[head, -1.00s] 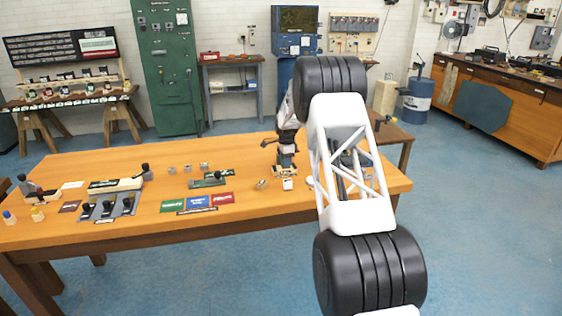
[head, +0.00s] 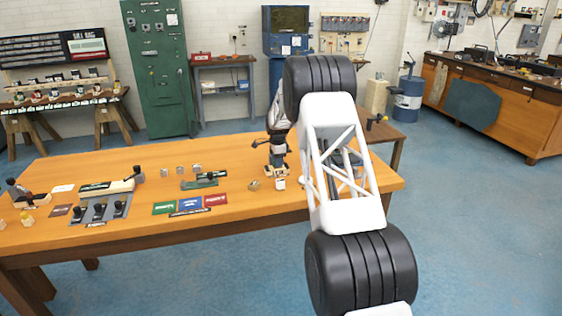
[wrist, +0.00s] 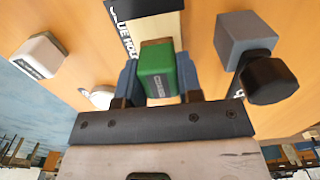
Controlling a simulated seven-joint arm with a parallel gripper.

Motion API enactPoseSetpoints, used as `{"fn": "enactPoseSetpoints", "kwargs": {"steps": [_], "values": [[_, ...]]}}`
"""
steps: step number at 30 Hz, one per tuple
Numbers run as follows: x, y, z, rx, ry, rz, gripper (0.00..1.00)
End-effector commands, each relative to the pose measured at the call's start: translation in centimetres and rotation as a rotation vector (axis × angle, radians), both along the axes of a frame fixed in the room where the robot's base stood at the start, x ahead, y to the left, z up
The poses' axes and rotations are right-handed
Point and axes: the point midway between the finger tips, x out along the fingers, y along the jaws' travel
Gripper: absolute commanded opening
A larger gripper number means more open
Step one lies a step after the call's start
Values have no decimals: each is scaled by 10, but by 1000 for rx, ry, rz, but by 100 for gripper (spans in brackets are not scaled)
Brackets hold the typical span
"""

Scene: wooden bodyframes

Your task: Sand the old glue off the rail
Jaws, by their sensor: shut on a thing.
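My gripper (wrist: 158,80) is shut on a green block (wrist: 157,75) with pale lettering, its two blue-grey fingers on either side. Beyond the block in the wrist view lies a pale wooden piece (wrist: 158,25) with a black label that seems to read "GLUE HOLD". I cannot tell whether the block touches it. In the head view my gripper (head: 277,163) is low over the right half of the table, and the block is too small to make out. A long cream piece (head: 108,187) with a dark label lies at the left; I cannot tell whether it is the rail.
A grey block with a black knob (wrist: 258,60) stands close on the right in the wrist view, a white block (wrist: 40,53) on the left. Green, blue and red cards (head: 190,203) lie near the table's front edge. The middle back of the table (head: 150,145) is bare.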

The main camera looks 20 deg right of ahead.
Motion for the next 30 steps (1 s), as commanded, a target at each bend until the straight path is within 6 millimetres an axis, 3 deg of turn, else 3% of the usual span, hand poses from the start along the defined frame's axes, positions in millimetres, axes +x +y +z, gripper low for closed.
{"fn": "enactPoseSetpoints", "kwargs": {"steps": [11, 15, 30], "values": [[0, 35, -3, 0, 3, 1, 4], [0, 35, 21, 0, -3, 0, 3], [0, 35, 65, 0, -1, 0, 3]]}}
